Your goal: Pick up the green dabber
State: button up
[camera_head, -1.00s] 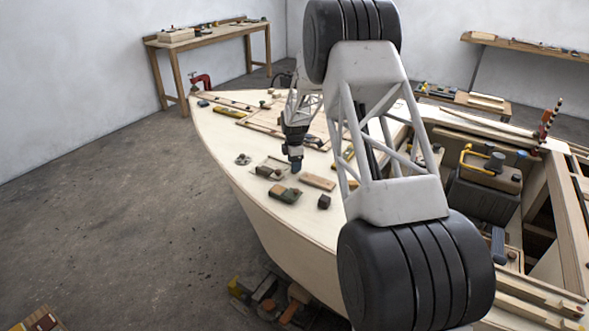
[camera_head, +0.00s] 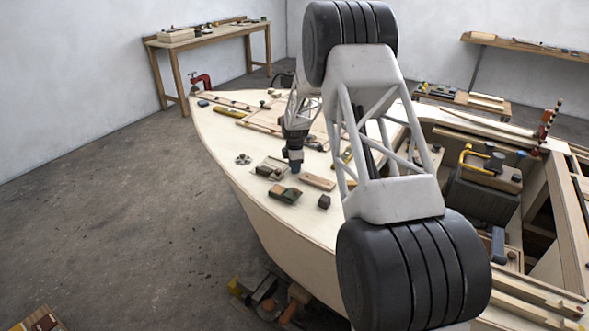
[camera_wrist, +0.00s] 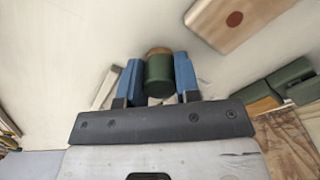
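The green dabber (camera_wrist: 159,78) shows in the wrist view as a dark green cylinder with a brown, wood-like part at its far end. It stands between the two blue fingers of my gripper (camera_wrist: 159,82), one close against each side, with no clear gap at the tips. My gripper appears shut on it. In the head view my gripper (camera_head: 294,165) points down at the pale deck (camera_head: 240,185); the dabber cannot be made out there. Whether its lower end touches the deck is hidden.
A wooden block with a round brown spot (camera_wrist: 235,18) lies to the right in the wrist view. Green blocks (camera_wrist: 288,80) lie nearer at right. In the head view, a small dark block (camera_head: 324,201) and a green-and-brown piece (camera_head: 284,194) lie close by.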

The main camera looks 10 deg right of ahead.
jog(key=c, duration=0.4)
jog(key=shift+r, duration=5)
jog(key=shift+o, duration=1.1)
jog(key=shift+c, duration=0.5)
